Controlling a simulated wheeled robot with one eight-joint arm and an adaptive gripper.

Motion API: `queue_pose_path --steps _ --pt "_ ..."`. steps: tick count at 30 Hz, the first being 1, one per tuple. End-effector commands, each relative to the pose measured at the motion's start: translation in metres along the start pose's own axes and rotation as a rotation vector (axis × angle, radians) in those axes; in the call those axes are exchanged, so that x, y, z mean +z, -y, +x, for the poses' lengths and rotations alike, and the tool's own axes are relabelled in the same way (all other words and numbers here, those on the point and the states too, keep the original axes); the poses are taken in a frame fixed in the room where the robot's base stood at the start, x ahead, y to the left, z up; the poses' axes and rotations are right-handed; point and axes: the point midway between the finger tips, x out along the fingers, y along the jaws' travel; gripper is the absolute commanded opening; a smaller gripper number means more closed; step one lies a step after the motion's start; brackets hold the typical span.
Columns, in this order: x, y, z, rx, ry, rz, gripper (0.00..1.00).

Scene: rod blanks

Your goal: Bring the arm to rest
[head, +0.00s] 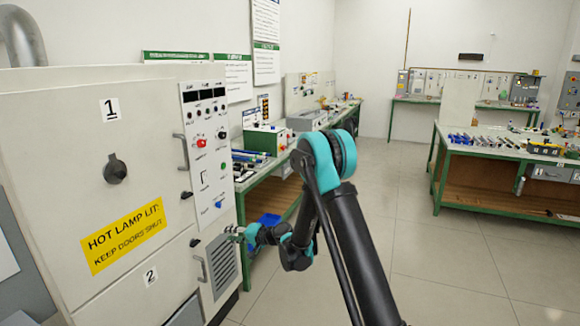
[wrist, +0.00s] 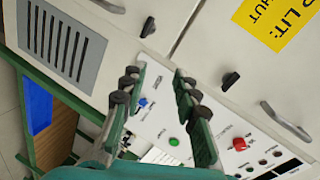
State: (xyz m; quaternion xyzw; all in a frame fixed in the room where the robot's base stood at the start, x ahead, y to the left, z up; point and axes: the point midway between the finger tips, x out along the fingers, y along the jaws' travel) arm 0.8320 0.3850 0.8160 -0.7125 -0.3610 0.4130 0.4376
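My arm (head: 335,200) is bent at the elbow, and its forearm reaches down and left toward the front of the grey cabinet (head: 60,130). My gripper (head: 234,232) is in front of the cabinet, between the control panel (head: 207,150) and the lower vent (head: 222,265). In the wrist view my gripper (wrist: 156,82) has its two green fingers apart, with nothing held between them. The cabinet front shows behind the fingers. I cannot tell whether the fingertips touch it.
The cabinet has doors marked 1 and 2, a black knob (head: 115,169), handles and a yellow hot-lamp sign (head: 124,236). A green-framed bench (head: 262,172) stands beyond it. Another bench (head: 500,150) is at right. The floor (head: 440,260) between is clear.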

Motion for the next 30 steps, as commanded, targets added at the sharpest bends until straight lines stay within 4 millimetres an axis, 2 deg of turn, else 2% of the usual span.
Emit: queue_pose_path --steps 1,7,14,23,30 --pt "-0.004 0.005 -0.019 0.034 -0.002 -0.023 0.3" --pt "-0.005 0.011 -0.088 0.181 0.009 -0.115 0.3" --pt "0.006 0.007 -0.174 0.364 0.025 -0.202 0.3" --pt "0.043 -0.014 -0.292 0.62 0.054 -0.282 0.3" --pt "0.088 -0.04 -0.387 0.835 0.081 -0.319 0.3"
